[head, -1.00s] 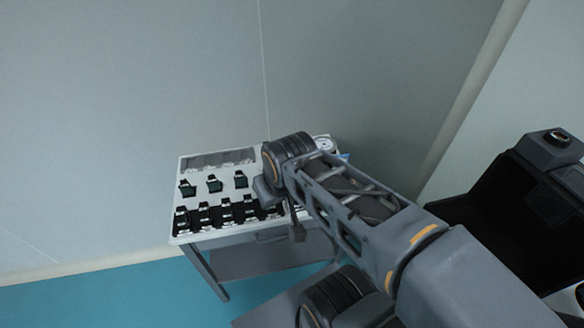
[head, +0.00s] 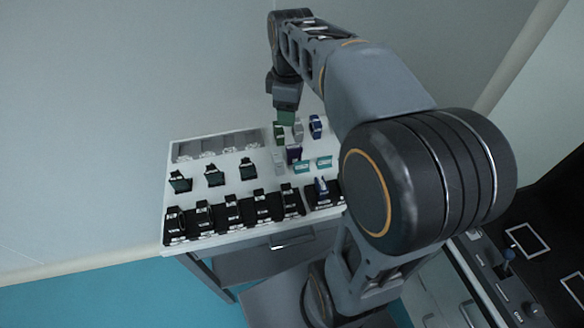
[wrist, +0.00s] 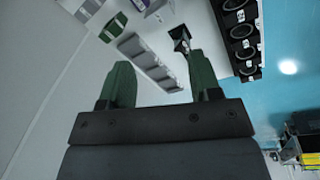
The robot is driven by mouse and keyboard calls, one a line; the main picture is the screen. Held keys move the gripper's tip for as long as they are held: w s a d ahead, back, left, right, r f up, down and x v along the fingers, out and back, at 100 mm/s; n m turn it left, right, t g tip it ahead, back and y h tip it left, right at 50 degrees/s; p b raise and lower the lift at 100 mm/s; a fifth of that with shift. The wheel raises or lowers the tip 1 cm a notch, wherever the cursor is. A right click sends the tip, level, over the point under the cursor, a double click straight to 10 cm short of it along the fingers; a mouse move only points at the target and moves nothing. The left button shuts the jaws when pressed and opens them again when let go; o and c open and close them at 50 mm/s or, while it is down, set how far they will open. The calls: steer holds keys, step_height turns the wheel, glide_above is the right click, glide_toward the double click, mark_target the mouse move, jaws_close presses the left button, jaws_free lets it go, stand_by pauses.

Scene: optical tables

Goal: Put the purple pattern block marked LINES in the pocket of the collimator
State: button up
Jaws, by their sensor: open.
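A dark purple block (head: 293,155) stands on the white table among small coloured parts, right of centre in the head view. Its marking is too small to read. My gripper (head: 285,117) is above the back of the table, beyond the purple block and near a green part (head: 279,133). In the wrist view my gripper (wrist: 158,60) has its two green fingers apart, with nothing held between them. A purplish part (wrist: 155,6) is cut off at the top edge there. I cannot tell which thing is the collimator; no pocket is clear.
The white table (head: 225,160) carries a grey slotted tray (head: 215,145) at the back left. Several black mounts (head: 232,210) line the front edge, with small dark holders behind them. A blue part (head: 316,126) and teal parts (head: 324,163) are close right of the purple block.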

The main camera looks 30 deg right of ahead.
steer(key=w+d+f+n+g+b, duration=0.1)
steer(key=w+d+f+n+b, duration=0.3)
steer(key=f, duration=0.1)
steer(key=b, duration=0.1)
glide_above(294, 146)
steer(key=shift+n, duration=0.4)
steer(key=f, duration=0.6)
steer(key=shift+s+f, duration=0.2)
steer(key=shift+f, duration=0.05)
steer(key=shift+w+f+b, duration=0.1)
steer(key=shift+f+b, duration=0.55)
steer(key=shift+f, duration=2.55)
jaws_close()
steer(key=shift+r, duration=0.1)
